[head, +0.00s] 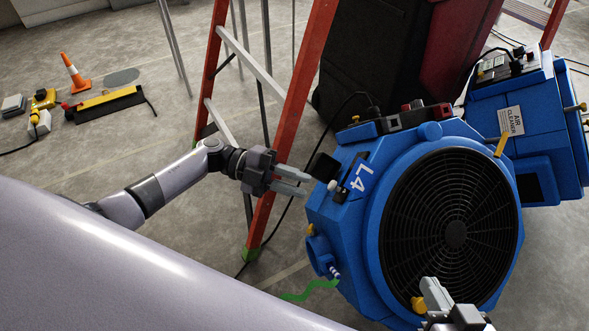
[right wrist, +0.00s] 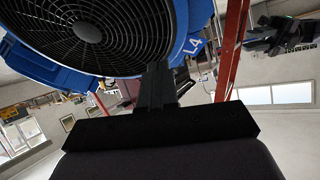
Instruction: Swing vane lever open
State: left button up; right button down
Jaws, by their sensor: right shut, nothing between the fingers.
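The blue air mover marked L4 (head: 362,178) stands at the right with its round black grille (head: 452,230) facing me. A small lever with a white knob (head: 332,186) sticks out at its upper left; I cannot tell for sure that it is the vane lever. My left gripper (head: 308,187) is open and empty, its fingertips just short of the knob. My right gripper (head: 431,284) is shut and empty at the lower edge of the grille, beside a yellow knob (head: 418,304). In the right wrist view the shut fingers (right wrist: 158,68) are near the air mover (right wrist: 170,25).
An orange ladder (head: 290,120) stands close behind my left gripper. A blue air cleaner (head: 530,130) is behind the air mover at the right. A dark case (head: 370,60) stands behind. An orange cone (head: 73,72) is far left.

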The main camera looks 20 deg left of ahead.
pick_arm(q)
jog(key=shift+r, duration=0.5)
